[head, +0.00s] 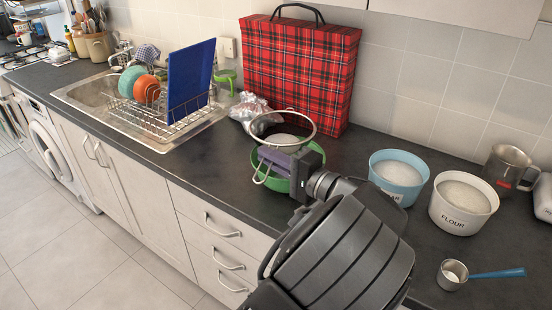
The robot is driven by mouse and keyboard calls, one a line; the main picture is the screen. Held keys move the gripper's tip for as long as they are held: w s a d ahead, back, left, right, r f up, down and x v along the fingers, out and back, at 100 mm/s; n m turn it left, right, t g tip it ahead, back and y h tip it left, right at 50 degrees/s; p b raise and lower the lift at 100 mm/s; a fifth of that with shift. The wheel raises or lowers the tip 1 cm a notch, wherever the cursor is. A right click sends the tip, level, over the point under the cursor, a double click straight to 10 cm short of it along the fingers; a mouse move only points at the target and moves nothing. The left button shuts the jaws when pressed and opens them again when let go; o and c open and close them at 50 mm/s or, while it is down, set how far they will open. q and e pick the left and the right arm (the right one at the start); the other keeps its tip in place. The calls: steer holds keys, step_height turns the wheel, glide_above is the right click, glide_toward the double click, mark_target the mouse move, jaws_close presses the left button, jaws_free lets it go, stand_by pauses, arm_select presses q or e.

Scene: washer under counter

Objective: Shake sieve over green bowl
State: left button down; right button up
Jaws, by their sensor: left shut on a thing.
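The sieve (314,122) is a round metal hoop, tilted, above the green bowl (279,187) on the counter. Pale material shows inside the hoop. My left gripper (285,160) is shut on the sieve at its near side, in front of the bowl. The gripper and the sieve hide much of the bowl and its inside. I cannot tell whether the sieve touches the bowl's rim. My right gripper is not in view.
A blue tub (399,183), a white flour tub (463,213), a metal jug (508,166) and a blue-handled measuring cup (453,274) are right. A dish rack (157,122) is left.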

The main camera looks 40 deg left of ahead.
arm_select(q)
steer(key=shift+a, duration=0.2)
steer(key=shift+d, duration=0.1)
steer(key=d+p, duration=0.1)
steer(key=d, duration=0.3)
steer(key=shift+d, duration=0.15)
steer(key=shift+a, duration=1.1)
